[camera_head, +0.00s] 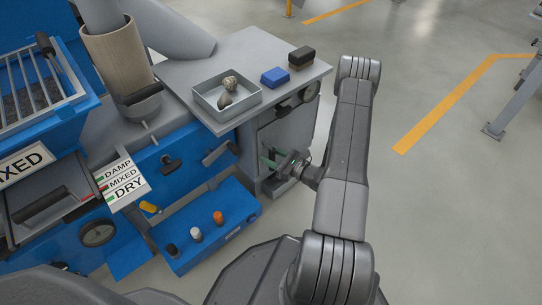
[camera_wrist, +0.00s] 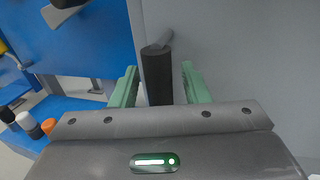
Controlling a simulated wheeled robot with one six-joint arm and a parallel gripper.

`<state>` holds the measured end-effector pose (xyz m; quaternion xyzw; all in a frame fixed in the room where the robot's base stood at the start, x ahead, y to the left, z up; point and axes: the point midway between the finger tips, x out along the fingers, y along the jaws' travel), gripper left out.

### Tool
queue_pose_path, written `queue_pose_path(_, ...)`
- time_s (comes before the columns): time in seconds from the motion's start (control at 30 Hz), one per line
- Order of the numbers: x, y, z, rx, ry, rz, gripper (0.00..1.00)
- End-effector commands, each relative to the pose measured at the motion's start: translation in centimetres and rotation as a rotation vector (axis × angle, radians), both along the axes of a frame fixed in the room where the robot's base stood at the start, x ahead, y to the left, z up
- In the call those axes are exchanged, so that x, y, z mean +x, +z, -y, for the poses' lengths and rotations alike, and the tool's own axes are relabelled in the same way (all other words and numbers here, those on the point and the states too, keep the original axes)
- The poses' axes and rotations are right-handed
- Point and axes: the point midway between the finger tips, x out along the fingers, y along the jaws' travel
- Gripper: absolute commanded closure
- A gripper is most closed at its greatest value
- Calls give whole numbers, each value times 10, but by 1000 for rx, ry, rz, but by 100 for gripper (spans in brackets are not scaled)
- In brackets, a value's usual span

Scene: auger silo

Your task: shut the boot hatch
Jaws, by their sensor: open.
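The boot hatch appears to be the grey panel (camera_head: 289,128) on the front of the grey cabinet under the worktop. My arm and gripper hide part of it, and I cannot tell how far it stands open. In the wrist view a grey surface (camera_wrist: 245,55) fills the right side, with a dark round handle (camera_wrist: 158,75) on a grey stem in front of it. My gripper (camera_head: 270,157) is low before the cabinet. Its green fingers (camera_wrist: 160,72) are open, one on each side of the handle, with gaps visible on both sides.
The worktop (camera_head: 245,52) above carries a grey tray (camera_head: 225,104) with lumps in it, a blue block (camera_head: 275,77) and a dark block (camera_head: 301,57). A blue box (camera_head: 210,225) with several coloured knobs stands left of my gripper. Open floor lies to the right.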

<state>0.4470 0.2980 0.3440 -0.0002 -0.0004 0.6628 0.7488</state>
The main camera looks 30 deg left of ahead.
Motion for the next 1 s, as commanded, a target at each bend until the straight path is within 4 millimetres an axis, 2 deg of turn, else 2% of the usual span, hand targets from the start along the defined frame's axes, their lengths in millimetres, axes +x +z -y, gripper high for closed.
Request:
queue_pose_path(0.17, -1, 1, 13, -1, -4, -1, 58)
queue_pose_path(0.7, -14, 1, 113, 0, -2, -2, 58)
queue_pose_path(0.83, -15, 1, 127, 0, -1, -1, 58)
queue_pose_path(1.0, -17, 0, 135, 0, 1, 0, 58)
